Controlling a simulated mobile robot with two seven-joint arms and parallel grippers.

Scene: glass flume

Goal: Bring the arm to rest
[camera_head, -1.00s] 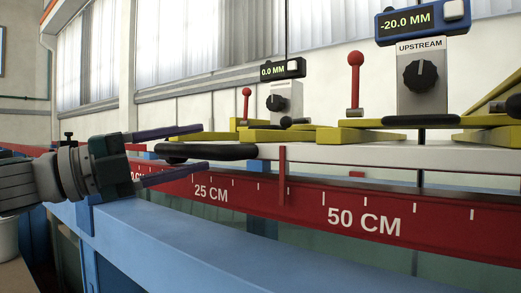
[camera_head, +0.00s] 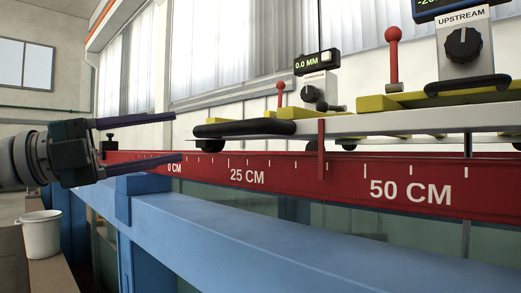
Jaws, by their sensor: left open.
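My left gripper (camera_head: 178,137) comes in from the left in the head view. Its two long dark fingers are apart, one above the other, with nothing between them. They point right, toward the black handle (camera_head: 243,128) at the left end of the white carriage (camera_head: 385,125). In the picture the fingertips end short of the handle, with a gap between. The lower fingertip shows in front of the red scale rail (camera_head: 290,172), near the 0 cm mark. My right gripper is not in view.
A blue beam (camera_head: 230,225) runs along the front of the flume. Two gauges, a small one (camera_head: 318,75) reading 0.0 MM and the UPSTREAM one (camera_head: 463,45), stand on the carriage beside red-knobbed levers (camera_head: 393,60). A white bucket (camera_head: 41,234) stands at lower left.

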